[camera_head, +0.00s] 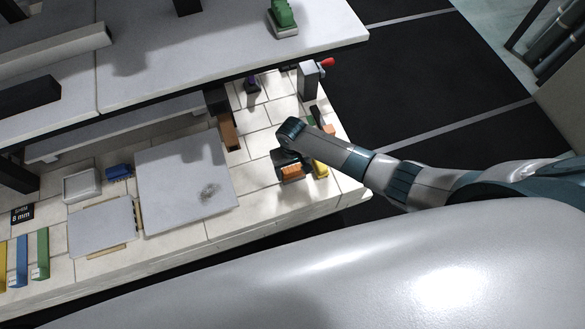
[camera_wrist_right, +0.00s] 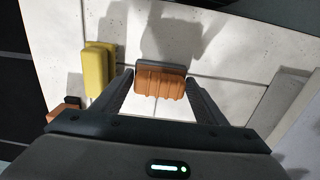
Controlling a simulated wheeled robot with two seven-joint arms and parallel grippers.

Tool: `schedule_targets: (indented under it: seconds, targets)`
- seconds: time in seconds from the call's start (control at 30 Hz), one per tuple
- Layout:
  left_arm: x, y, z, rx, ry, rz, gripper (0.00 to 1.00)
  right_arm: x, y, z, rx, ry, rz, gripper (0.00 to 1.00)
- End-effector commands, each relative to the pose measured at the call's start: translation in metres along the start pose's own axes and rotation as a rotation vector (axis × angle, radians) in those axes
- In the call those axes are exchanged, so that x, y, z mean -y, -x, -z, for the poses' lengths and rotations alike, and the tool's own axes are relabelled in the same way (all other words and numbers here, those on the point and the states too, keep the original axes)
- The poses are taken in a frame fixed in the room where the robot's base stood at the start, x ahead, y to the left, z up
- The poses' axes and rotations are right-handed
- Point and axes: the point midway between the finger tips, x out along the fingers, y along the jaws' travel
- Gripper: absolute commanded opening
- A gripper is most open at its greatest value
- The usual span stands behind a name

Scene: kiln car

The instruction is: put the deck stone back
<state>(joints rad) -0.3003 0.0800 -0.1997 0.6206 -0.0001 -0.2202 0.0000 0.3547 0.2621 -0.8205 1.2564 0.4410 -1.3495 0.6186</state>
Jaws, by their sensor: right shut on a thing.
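The deck stone, which I take to be the block with a ridged orange-brown body and a dark grey layer along one edge, shows in the right wrist view (camera_wrist_right: 162,82). It sits between the two fingers of my right gripper (camera_wrist_right: 160,92), which is shut on it. In the head view the orange block (camera_head: 292,172) shows under my right gripper (camera_head: 289,160), over the pale tiled deck at its right end. Whether it touches the deck is hard to tell. My left gripper is not in view.
A yellow block (camera_wrist_right: 97,70) stands close beside the held block. A large grey slab (camera_head: 185,180), a brown bar (camera_head: 228,132) and a grey post with a red knob (camera_head: 309,82) occupy the deck. An upper pale shelf (camera_head: 200,45) overhangs the back.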

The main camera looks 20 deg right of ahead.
Motion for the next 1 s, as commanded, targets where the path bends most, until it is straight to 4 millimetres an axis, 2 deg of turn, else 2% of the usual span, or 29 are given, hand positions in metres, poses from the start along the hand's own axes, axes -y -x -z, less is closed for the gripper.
schedule_targets:
  seconds: [1.0]
  targets:
    - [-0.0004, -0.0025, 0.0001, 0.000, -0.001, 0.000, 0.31, 0.0004, -0.0046, 0.0002, -0.001, 0.000, 0.001, 0.48]
